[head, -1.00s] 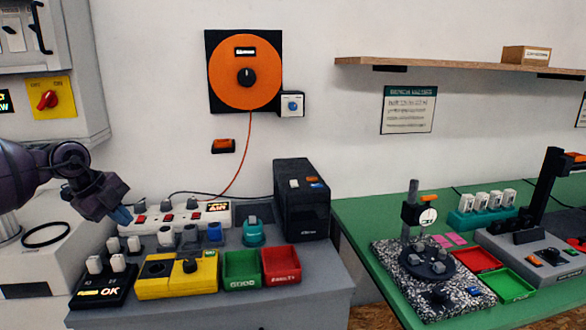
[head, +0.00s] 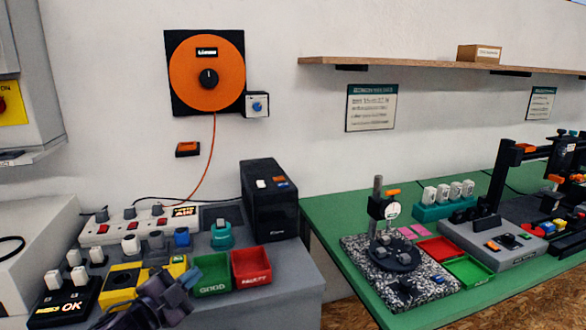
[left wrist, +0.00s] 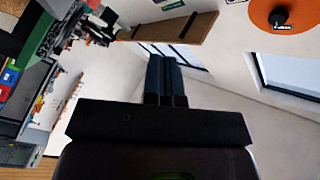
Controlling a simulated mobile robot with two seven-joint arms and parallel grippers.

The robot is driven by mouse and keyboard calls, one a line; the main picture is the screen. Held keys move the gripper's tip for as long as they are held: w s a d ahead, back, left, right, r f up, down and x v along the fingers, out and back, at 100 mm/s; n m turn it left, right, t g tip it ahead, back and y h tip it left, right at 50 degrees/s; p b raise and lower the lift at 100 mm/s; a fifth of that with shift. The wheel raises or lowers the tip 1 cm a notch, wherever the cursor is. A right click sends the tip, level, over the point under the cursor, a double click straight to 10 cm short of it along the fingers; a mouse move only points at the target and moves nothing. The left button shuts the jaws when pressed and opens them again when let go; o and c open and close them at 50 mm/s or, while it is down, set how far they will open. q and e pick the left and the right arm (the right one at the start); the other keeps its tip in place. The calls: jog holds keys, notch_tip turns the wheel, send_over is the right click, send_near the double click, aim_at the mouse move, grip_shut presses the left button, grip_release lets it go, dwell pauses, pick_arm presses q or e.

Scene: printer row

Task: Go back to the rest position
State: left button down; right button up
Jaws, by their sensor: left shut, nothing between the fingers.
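My left gripper (head: 190,279) is low in the head view, in front of the yellow block (head: 120,279) and the green GOOD bin (head: 212,278). It hides part of the yellow block. In the left wrist view its two dark fingers (left wrist: 165,80) lie together with nothing between them. Beyond the fingers that view shows the wall, the shelf (left wrist: 180,35) and the orange disc (left wrist: 283,14), at a steep tilt. My right gripper is not in view.
The grey bench holds a power strip (head: 125,226), a black printer (head: 269,200), a red bin (head: 251,267) and a black OK panel (head: 66,303). To the right, a green table (head: 330,220) carries a gauge stand (head: 390,245). Bare floor shows at lower right.

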pick_arm(q)
jog(key=s+a+f+n+g+y, duration=0.1)
jog(key=s+a+f+n+y, duration=0.1)
jog(key=s+f+n, duration=0.3)
jog(key=s+a+f+n+g+y, duration=0.2)
jog(key=s+f+n+y, duration=0.2)
jog(key=s+f, duration=0.8)
jog(key=s+a+f+n+g+y, duration=0.2)
jog(key=s+f+n, duration=0.4)
jog(key=s+f, duration=0.3)
jog(key=s, duration=0.4)
jog(key=shift+s+a+f+y, duration=0.2)
jog(key=shift+s+f+y, duration=0.05)
jog(key=shift+s+y, duration=0.15)
